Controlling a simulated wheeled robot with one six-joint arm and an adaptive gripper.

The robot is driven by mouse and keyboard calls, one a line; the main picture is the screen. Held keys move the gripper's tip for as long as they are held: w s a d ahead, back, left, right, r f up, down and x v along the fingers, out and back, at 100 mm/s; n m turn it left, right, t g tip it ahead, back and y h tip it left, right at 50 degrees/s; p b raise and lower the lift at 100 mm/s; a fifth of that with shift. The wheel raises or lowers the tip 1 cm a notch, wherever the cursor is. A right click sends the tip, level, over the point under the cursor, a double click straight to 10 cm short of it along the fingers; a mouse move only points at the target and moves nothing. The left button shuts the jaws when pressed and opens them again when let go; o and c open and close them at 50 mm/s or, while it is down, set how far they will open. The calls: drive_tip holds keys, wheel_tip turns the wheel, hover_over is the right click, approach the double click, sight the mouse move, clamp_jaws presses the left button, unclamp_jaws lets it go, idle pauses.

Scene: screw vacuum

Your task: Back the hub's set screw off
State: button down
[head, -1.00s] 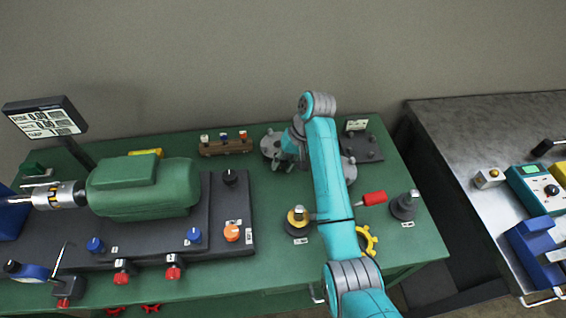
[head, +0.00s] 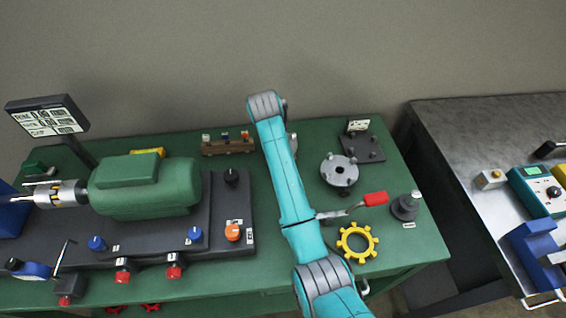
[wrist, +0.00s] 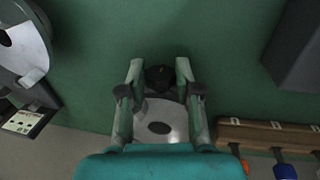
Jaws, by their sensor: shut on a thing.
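A grey round hub (head: 340,172) with raised lugs lies on the green bench right of my arm; part of it shows at the left of the wrist view (wrist: 25,48). A coupling (head: 55,194) with silver hubs sits on the motor's shaft. I cannot make out a set screw on either. My gripper (wrist: 160,72) points down at the bench and is hidden behind my arm in the head view. Its fingertips are shut on a dark piece (wrist: 160,78) with a small yellowish mark. A pale grey round part with a dark hole (wrist: 160,128) shows between the fingers.
The green motor (head: 145,188) and dark base fill the bench's left. A wooden screw block (head: 228,147) stands at the back. A red-handled tool (head: 375,199), yellow spider ring (head: 357,242) and dark stand (head: 405,207) lie right of my arm. A steel table (head: 470,130) stands further right.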

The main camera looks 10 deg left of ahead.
drive_tip(key=shift+a+h, duration=0.1)
drive_tip(key=shift+h, duration=0.4)
drive_tip(key=c, duration=0.8)
unclamp_jaws()
